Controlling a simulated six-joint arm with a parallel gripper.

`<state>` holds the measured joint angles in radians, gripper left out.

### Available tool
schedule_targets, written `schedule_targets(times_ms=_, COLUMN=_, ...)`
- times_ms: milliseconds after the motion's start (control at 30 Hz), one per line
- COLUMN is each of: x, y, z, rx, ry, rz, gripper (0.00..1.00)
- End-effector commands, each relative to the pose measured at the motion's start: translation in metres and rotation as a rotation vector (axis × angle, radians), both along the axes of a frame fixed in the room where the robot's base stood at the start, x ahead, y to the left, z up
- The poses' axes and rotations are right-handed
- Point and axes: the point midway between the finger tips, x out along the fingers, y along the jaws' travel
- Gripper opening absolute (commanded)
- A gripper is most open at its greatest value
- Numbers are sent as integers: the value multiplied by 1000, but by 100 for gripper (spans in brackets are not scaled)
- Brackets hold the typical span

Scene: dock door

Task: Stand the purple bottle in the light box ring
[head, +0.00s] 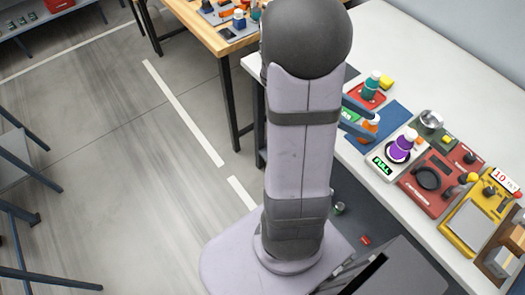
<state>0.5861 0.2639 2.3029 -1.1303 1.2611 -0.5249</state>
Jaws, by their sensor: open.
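The purple bottle (401,148) with an orange cap stands about upright on the white light box (381,163), at the box's dark ring (389,156). Its base appears to be inside the ring, but the far side of the ring is hidden by the bottle. A display on the box's front reads FULL. My gripper (373,126) is open to the left of the light box, with its blue fingers apart. It is clear of the purple bottle. The rest of my gripper is hidden behind my arm.
An orange bottle (371,124) shows near my fingertips; I cannot tell whether it is between them. A teal bottle (372,84) stands on a red tray behind. A red device (416,196) and a yellow scale (467,228) lie to the right. The white table (430,60) is bare at the back.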

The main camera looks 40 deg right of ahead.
Motion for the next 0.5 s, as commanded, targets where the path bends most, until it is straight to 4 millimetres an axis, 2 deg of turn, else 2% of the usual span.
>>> schedule_targets(times_ms=167, x=34, y=73, z=-35, rx=87, ry=-282, rz=-83, gripper=41)
schedule_targets(times_ms=300, x=66, y=153, z=-63, rx=192, ry=-550, rz=-213, gripper=41)
schedule_targets(times_ms=400, x=86, y=209, z=-75, rx=273, ry=-714, rz=-324, gripper=41)
schedule_targets(times_ms=500, x=102, y=257, z=-80, rx=346, ry=-840, rz=-439, gripper=41)
